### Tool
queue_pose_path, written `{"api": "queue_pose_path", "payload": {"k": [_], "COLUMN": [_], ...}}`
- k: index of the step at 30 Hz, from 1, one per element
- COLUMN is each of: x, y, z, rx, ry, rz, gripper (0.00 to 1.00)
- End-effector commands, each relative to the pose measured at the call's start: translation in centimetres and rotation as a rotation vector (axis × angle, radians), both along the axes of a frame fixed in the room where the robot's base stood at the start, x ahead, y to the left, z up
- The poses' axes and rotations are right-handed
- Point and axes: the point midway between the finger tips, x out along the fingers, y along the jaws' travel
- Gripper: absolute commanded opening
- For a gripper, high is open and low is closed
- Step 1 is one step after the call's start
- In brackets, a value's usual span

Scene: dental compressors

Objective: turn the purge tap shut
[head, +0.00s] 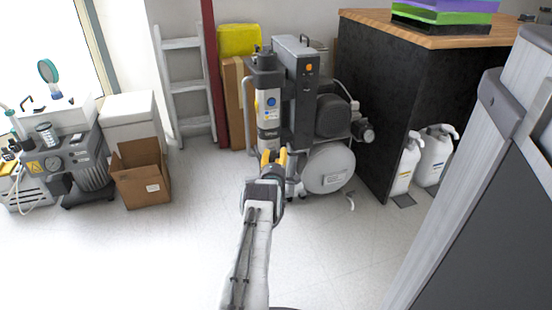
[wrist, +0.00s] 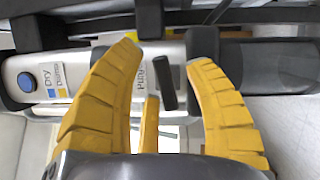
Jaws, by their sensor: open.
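My gripper (head: 273,158) is in front of the lower part of the compressor's upright cylinder (head: 267,103) in the head view. A short dark bar (wrist: 165,82) and a narrow yellow bar (wrist: 150,125) show between the fingers. Neither is clearly touched. The tap is not distinguishable in the head view, where my gripper covers that area.
A round white tank (head: 328,168) sits at the compressor's lower right. A dark cabinet (head: 375,105) stands to its right, with white bottles (head: 433,155) beside it. An open cardboard box (head: 141,178) and another compressor (head: 75,165) are at left. The front floor is clear.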

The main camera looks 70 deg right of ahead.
Motion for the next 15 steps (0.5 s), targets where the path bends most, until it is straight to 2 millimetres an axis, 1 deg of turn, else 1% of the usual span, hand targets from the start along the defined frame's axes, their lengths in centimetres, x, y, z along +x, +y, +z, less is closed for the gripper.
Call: {"api": "queue_pose_path", "payload": {"k": [10,11,15], "x": [0.03,0.03,0.03], "y": [-0.12,-0.12,-0.12], "z": [-0.01,-0.01,-0.01], "rx": [0.001,0.001,0.001], "ry": [0.0,0.0,0.0], "rz": [0.0,0.0,0.0], "gripper": [0.48,0.5,0.37]}}
